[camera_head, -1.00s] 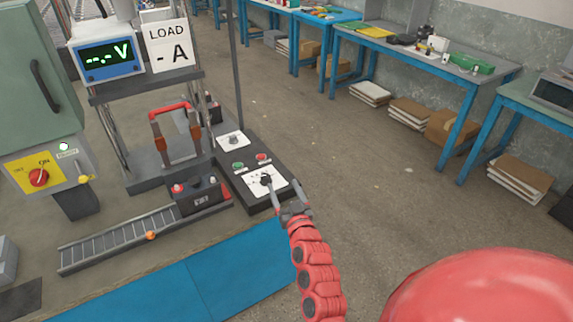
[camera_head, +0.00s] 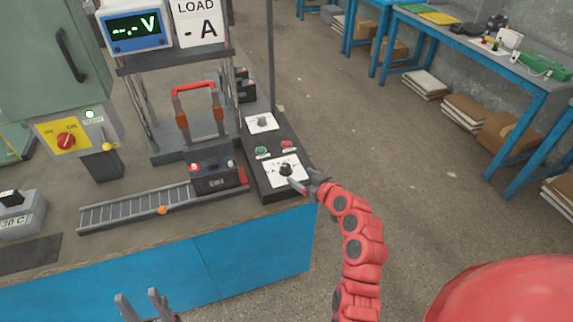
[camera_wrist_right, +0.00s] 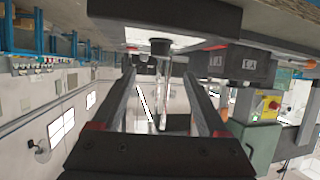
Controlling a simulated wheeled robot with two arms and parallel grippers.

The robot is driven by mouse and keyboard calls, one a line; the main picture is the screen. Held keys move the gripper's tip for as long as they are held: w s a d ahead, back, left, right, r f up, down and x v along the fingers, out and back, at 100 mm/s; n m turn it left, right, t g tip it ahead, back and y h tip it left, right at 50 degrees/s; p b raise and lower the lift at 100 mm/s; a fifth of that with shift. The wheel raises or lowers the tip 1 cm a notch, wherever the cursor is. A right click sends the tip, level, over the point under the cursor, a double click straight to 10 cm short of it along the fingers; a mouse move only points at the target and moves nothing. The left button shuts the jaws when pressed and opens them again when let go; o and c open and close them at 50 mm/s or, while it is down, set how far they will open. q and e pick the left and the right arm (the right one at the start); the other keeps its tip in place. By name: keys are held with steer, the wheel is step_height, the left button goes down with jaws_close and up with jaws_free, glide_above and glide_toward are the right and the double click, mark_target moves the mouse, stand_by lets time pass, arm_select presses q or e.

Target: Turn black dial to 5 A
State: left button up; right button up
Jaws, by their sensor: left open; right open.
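The black dial (camera_head: 286,169) sits on a white scale plate (camera_head: 274,178) at the near end of a dark control panel (camera_head: 277,192). The scale marks are too small to read. My right gripper (camera_head: 303,180) is open, with its fingertips close to the dial on its right and near side. In the right wrist view the dial (camera_wrist_right: 160,47) shows just past the tips, lined up with the gap between the open fingers (camera_wrist_right: 160,76); contact cannot be told. My left gripper (camera_head: 141,303) is open and empty at the bottom edge, in front of the bench.
The panel also has a green button (camera_head: 261,152), a red button (camera_head: 287,144) and a second dial (camera_head: 262,122). The load sign (camera_head: 201,25) reads "- A" beside a voltmeter (camera_head: 134,28) showing dashes.

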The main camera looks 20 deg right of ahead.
mark_target(287, 167)
steer(key=p+x, duration=0.1)
steer(key=x, duration=0.8)
steer(key=shift+w+a, duration=0.1)
steer(key=shift+w, duration=0.2)
steer(key=shift+w+a+f, duration=0.15)
steer(key=shift+w+f, duration=0.2)
steer(key=shift+w, duration=0.25)
steer(key=shift+p, duration=0.3)
jaws_close()
